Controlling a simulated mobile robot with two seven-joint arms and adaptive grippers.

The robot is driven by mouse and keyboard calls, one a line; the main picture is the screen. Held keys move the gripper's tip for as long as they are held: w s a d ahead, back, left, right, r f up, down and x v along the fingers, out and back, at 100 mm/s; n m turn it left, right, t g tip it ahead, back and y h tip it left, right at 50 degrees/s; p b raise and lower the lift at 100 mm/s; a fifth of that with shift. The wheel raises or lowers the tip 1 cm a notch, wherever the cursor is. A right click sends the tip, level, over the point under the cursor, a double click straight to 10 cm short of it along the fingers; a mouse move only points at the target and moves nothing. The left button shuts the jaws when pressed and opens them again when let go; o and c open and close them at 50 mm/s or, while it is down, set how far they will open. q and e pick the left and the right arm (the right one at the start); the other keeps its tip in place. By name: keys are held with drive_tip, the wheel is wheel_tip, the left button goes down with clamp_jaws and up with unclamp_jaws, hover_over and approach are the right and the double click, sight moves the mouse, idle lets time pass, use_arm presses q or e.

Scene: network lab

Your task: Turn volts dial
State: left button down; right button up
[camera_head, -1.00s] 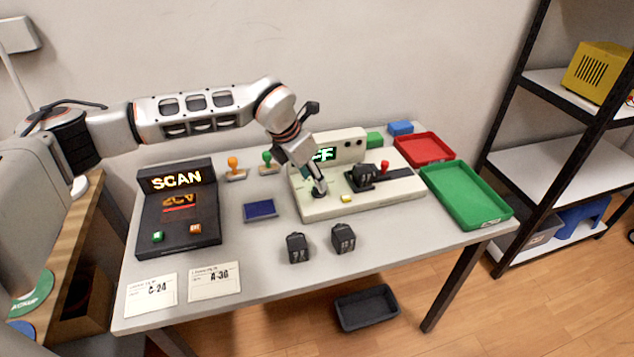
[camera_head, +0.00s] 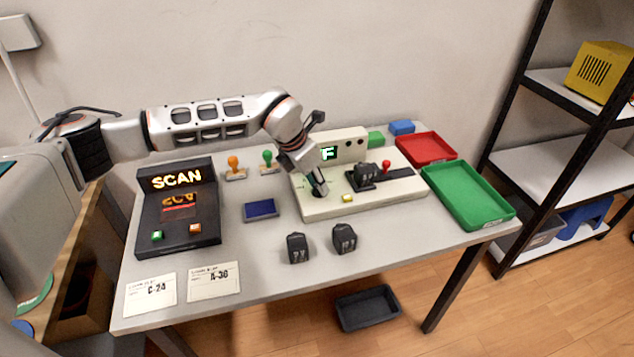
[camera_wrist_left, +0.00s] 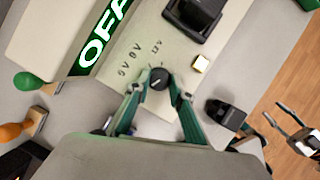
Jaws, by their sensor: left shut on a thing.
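The volts dial (camera_wrist_left: 158,80) is a round dark knob with a light pointer mark, on the cream tester panel (camera_head: 385,199). Printed volt markings (camera_wrist_left: 140,58) lie beside it in the left wrist view. My left gripper (camera_head: 318,192) reaches down to the panel from the left. In the left wrist view its green-sided fingers (camera_wrist_left: 158,92) are shut on the dial from both sides. The tester's display (camera_head: 328,153) shows green letters, partly hidden by my arm in the head view. Part of what looks like my right gripper (camera_wrist_left: 290,130) shows over the floor.
A black adapter sits in the tester's dark cradle (camera_head: 362,184), near a red-knobbed lever (camera_head: 386,167). Two black adapters (camera_head: 298,248) stand in front. The scanner (camera_head: 178,215), stamps (camera_head: 235,168), red tray (camera_head: 426,148) and green tray (camera_head: 467,195) surround the tester.

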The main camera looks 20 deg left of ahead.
use_arm(q)
drive_tip(key=shift+m, duration=0.3)
drive_tip(key=shift+w+a+m+g+h, duration=0.1)
drive_tip(key=shift+m+g+h, duration=0.25)
drive_tip(key=shift+m, duration=0.55)
drive_tip(key=m+g, duration=0.1)
drive_tip(key=m, duration=0.2)
drive_tip(key=shift+w+f+h, duration=0.1)
drive_tip(key=shift+h, duration=0.25)
drive_tip(key=shift+a+m+g+b, duration=0.1)
drive_tip(key=shift+m+g+b, duration=0.5)
drive_tip(key=shift+m, duration=1.3)
drive_tip(key=c, duration=1.8)
unclamp_jaws()
